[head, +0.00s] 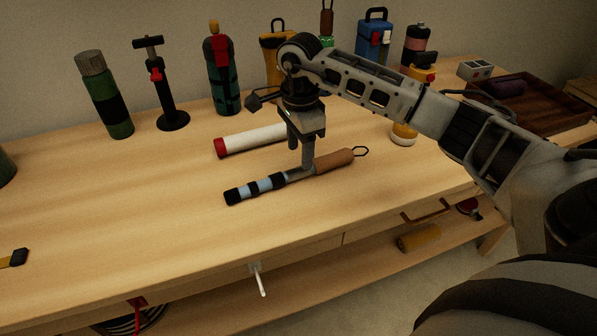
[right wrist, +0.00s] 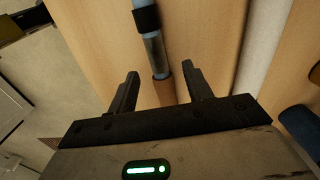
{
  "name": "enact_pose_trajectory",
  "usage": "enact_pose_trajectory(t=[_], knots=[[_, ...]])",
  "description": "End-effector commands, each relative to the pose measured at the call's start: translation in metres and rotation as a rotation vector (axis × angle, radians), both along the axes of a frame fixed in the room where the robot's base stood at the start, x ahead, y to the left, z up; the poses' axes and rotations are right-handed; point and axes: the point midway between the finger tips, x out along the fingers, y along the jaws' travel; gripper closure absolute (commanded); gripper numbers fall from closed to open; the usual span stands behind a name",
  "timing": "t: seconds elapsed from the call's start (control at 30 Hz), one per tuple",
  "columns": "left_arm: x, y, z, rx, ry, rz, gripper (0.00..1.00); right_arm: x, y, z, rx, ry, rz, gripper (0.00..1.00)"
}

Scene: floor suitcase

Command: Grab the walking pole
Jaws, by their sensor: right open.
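The walking pole (head: 262,187) lies collapsed on the wooden table, with blue-grey and black sections at its left end. Its brown handle (head: 335,160) with a dark wrist loop points right. My right gripper (head: 303,152) is over the middle of the pole, pointing down, and one finger hides part of the shaft. In the right wrist view, the open fingers (right wrist: 160,85) stand on either side of the pole (right wrist: 153,45), near where the shaft meets the handle. I cannot tell whether either finger touches it. My left gripper is out of view.
A white tube with a red cap (head: 250,139) lies just behind the pole. A green bottle (head: 105,95), a black pump (head: 165,90) and a dark flask (head: 222,75) stand along the back. A dark wooden tray (head: 555,105) is at right. The table's front left is mostly clear.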

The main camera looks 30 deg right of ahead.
Motion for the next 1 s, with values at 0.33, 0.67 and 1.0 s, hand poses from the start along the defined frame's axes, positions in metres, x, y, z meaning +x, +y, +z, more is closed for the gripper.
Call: enact_pose_trajectory(t=[0.33,0.67,1.0], knots=[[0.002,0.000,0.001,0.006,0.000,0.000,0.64,-0.004,0.005,-0.046,0.000,0.002,-0.001,0.50],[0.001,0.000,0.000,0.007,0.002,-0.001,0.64,-0.003,0.005,-0.048,0.000,0.001,0.000,0.69],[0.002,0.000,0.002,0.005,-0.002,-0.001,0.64,-0.003,0.005,-0.047,0.001,-0.001,0.000,1.00]])
